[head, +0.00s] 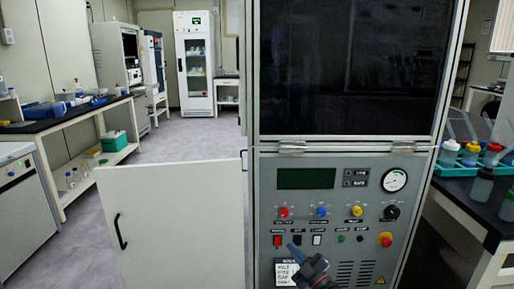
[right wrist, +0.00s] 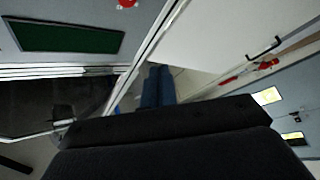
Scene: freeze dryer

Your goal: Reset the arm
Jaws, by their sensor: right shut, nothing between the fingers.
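The freeze dryer stands upright in the centre of the head view, with a dark upper window (head: 350,65) and a grey control panel (head: 335,200) below. A white door (head: 185,225) with a black handle stands out to its left. My right gripper (head: 296,250) is in front of the lower panel, close to the switches and a small paper label; I cannot tell whether it touches them. Its fingers are shut with nothing between them. In the right wrist view the blue-grey fingers (right wrist: 157,85) show together beyond the dark gripper body. My left gripper is not in view.
A bench (head: 75,118) with lab items runs along the left wall. A dark-topped table (head: 480,205) with several bottles stands close on the right. A white glass-fronted cabinet (head: 195,65) stands at the back. Grey floor (head: 170,148) is clear beyond the white door.

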